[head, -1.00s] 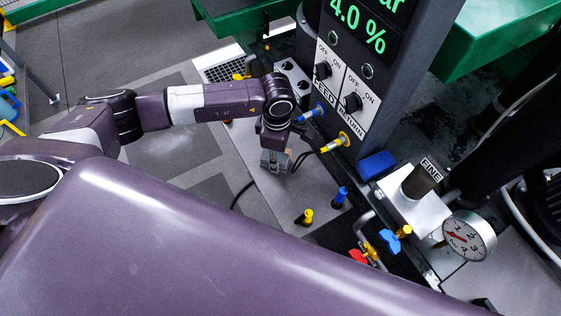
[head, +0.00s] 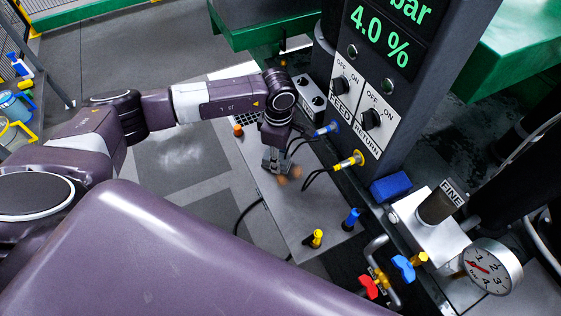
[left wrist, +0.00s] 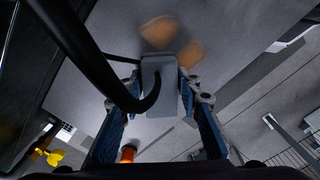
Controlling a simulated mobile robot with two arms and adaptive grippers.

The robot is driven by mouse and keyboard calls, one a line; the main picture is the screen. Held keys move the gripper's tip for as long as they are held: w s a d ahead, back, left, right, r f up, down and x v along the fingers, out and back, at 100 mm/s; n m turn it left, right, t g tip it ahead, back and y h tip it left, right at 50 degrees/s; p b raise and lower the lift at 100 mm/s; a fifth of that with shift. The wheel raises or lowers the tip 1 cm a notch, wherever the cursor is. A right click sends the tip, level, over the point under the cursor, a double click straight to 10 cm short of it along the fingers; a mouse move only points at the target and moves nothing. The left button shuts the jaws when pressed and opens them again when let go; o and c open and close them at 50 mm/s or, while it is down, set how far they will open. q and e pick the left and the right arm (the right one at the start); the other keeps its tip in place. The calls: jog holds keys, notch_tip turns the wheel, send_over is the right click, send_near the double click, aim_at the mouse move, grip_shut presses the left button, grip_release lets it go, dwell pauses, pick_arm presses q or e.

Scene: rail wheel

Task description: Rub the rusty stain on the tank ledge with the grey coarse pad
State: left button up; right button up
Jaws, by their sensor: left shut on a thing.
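My left gripper (head: 275,160) is over the grey tank ledge (head: 300,212) in the head view. In the left wrist view its two blue-sided fingers (left wrist: 163,88) are shut on a grey block, the coarse pad (left wrist: 158,76). The rusty stain (head: 290,176) shows as two orange-brown patches on the ledge, just beside the pad at the lower right. It also shows beyond the pad in the left wrist view (left wrist: 178,42). I cannot tell whether the pad touches the ledge. My right gripper is not in view.
A black control column (head: 372,95) with hose fittings rises behind the ledge. A blue pad (head: 390,187) lies at its foot. Yellow (head: 315,238) and blue (head: 351,219) plugs stand on the ledge. A gauge (head: 492,267) and valves are at the lower right. Black hoses loop by the gripper.

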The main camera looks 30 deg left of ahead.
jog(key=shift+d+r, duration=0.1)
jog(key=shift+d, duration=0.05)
